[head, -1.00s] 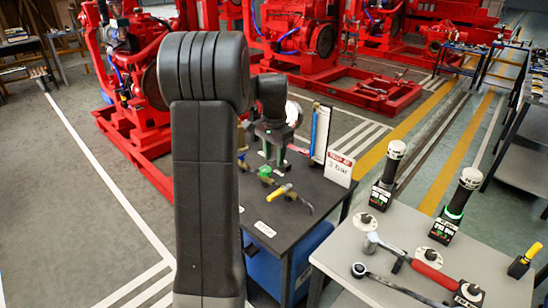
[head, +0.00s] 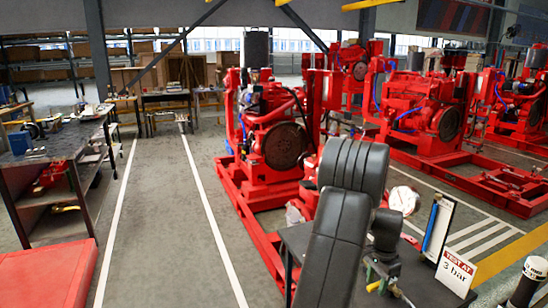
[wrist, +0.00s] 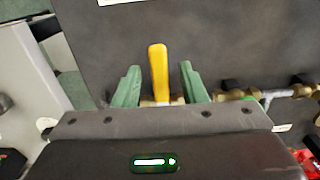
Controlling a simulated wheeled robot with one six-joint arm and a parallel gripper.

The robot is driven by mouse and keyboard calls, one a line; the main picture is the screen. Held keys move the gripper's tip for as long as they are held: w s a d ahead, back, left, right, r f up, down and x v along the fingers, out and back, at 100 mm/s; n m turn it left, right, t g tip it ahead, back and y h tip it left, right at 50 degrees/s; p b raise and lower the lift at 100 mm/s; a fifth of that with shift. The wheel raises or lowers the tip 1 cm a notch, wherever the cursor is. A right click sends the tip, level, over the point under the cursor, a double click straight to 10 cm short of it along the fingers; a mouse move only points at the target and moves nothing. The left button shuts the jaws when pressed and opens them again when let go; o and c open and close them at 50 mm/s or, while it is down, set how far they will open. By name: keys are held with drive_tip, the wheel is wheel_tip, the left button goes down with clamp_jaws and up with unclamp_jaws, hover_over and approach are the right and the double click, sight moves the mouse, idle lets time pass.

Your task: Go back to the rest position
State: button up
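My gripper (wrist: 160,67) shows in the wrist view with its two green fingers apart. A yellow handle (wrist: 158,72) stands in the gap between them, with space on both sides. Its lower end meets a brass-coloured part at the gripper's edge. I cannot tell how far below the fingers the handle lies. In the head view my gripper (head: 381,280) is at the lower right, over the dark table (head: 428,284), partly behind my arm. Its fingertips are hard to make out there.
A "TEST AT 3 bar" sign (head: 455,272), a clipboard (head: 438,226) and a round gauge (head: 404,200) stand close to my arm. Red pumpsets (head: 275,135) fill the middle and right. A shelved bench (head: 62,165) is at the left. The marked floor lane (head: 165,225) is clear.

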drive_tip(key=shift+s+d+r+n, duration=0.1)
drive_tip(key=shift+s+r+n, duration=0.1)
drive_tip(key=shift+n, duration=0.1)
drive_tip(key=shift+w, duration=0.1)
